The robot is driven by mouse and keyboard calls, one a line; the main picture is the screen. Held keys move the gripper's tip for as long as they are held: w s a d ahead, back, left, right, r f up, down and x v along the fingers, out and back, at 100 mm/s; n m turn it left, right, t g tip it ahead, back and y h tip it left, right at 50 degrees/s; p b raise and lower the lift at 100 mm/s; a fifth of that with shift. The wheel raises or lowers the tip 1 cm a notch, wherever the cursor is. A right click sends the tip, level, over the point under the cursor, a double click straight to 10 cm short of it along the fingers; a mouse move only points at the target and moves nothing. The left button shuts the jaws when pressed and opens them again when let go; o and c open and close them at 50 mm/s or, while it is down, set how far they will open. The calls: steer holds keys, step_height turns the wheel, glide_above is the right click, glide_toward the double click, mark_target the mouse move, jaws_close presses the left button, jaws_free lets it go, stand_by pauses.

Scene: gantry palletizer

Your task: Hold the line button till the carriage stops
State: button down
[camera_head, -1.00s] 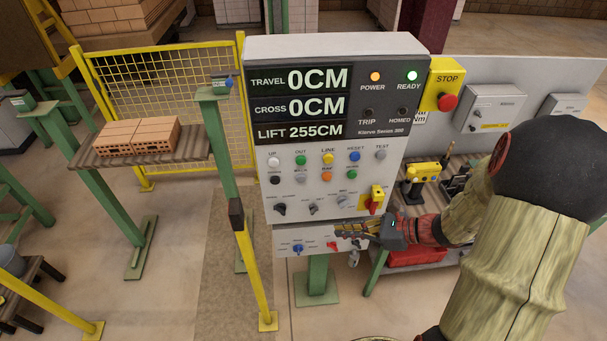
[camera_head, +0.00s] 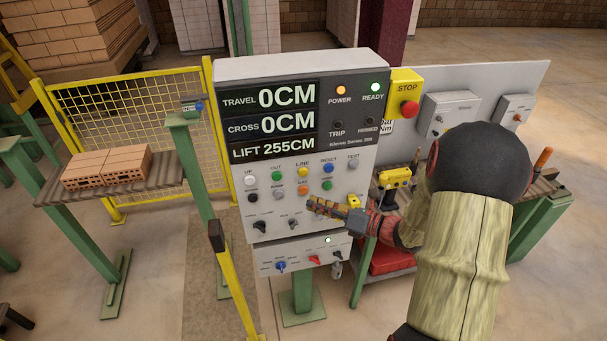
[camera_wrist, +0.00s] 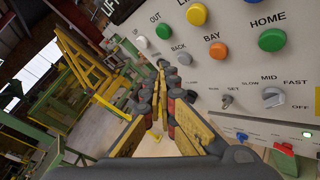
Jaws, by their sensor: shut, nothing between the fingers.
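The yellow line button (camera_head: 303,173) is in the upper button row of the grey control panel (camera_head: 345,215). It also shows at the top of the wrist view (camera_wrist: 198,14), its label cut off. My gripper (camera_head: 313,203) is shut and empty in front of the panel, below the line button and apart from it. In the wrist view the closed fingertips (camera_wrist: 166,68) point past the panel's left part, below the out and back buttons. The display (camera_head: 272,122) reads travel 0 cm, cross 0 cm, lift 255 cm. The power and ready lamps are lit. The carriage is not identifiable.
A yellow stop box with a red button (camera_head: 409,108) is at the panel's upper right. A lower switch box (camera_head: 300,258) hangs beneath. A yellow post (camera_head: 235,280) stands in front left. Bricks (camera_head: 107,168) lie on a stand at left, before a yellow mesh fence (camera_head: 140,120).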

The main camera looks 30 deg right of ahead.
mark_target(303, 172)
steer(key=w+d+b, duration=0.1)
steer(key=w+d, duration=0.1)
steer(key=w, duration=0.6)
steer(key=shift+w+d, duration=0.15)
steer(key=shift+w, duration=0.15)
stand_by(1.3)
steer(key=shift+w+d, duration=0.15)
steer(key=shift+w, duration=0.15)
